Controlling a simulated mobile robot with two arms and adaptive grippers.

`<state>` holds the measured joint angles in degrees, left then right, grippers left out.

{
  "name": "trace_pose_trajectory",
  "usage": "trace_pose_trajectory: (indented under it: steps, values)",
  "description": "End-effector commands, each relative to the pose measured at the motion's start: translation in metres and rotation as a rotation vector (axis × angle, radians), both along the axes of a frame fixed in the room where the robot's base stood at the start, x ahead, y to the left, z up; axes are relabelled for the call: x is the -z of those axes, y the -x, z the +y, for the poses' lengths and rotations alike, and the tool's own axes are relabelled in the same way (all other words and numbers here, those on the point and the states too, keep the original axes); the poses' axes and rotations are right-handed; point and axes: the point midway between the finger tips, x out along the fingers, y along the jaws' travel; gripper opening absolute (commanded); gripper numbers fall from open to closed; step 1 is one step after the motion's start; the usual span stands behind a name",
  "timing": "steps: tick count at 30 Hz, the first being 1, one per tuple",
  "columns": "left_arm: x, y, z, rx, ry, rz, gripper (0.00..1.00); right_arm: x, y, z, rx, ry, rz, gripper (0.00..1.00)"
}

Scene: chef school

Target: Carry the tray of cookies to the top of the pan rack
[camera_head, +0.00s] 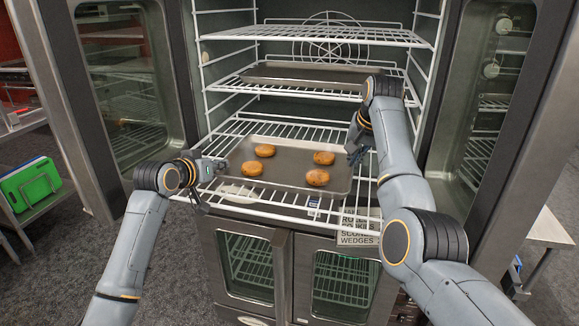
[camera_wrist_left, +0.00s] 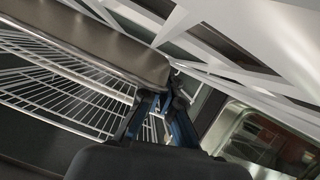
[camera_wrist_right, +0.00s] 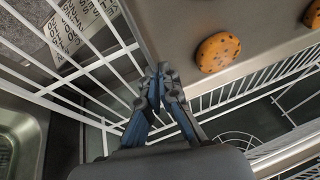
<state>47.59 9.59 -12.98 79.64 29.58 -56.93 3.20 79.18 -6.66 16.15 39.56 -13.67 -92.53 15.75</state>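The tray of cookies (camera_head: 288,150) is a grey sheet pan with several round brown cookies on it. It rests on a pulled-out white wire rack (camera_head: 330,211) of the open oven. My left gripper (camera_head: 211,186) is at the tray's left edge with its fingers apart; the tray's edge (camera_wrist_left: 130,45) shows close by in the left wrist view. My right gripper (camera_head: 355,142) is at the tray's right side. In the right wrist view its fingertips (camera_wrist_right: 160,82) are close together at the tray's rim, beside a spotted cookie (camera_wrist_right: 217,52). No pan rack can be made out for certain.
A second, empty pan (camera_head: 310,75) sits on the oven rack above. Open oven doors stand left (camera_head: 130,80) and right (camera_head: 490,85). A green board (camera_head: 32,183) stands on a shelf at left. A lettered sign (camera_head: 359,228) is below the wire rack.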

Motion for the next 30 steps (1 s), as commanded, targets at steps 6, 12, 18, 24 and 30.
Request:
trace_pose_trajectory:
  steps: [6, 12, 18, 24, 30]
  values:
    - [-0.005, 0.000, 0.000, 0.000, 0.000, -0.001, 0.00, -0.006, 0.000, 0.000, 0.001, 0.001, -0.003, 0.00]
    - [-0.022, 0.000, 0.000, -0.001, 0.000, -0.001, 0.00, -0.023, 0.000, 0.000, 0.001, 0.001, -0.004, 0.00]
    - [-0.043, 0.000, 0.000, -0.001, 0.000, -0.001, 0.00, -0.044, 0.000, -0.001, 0.001, 0.001, -0.004, 0.00]
    - [-0.052, 0.000, 0.000, -0.001, 0.000, 0.000, 0.00, -0.053, 0.000, -0.001, 0.001, 0.001, -0.004, 0.00]
    - [-0.051, 0.000, 0.001, -0.001, 0.000, -0.001, 0.00, -0.052, 0.000, -0.001, 0.001, 0.001, -0.004, 0.00]
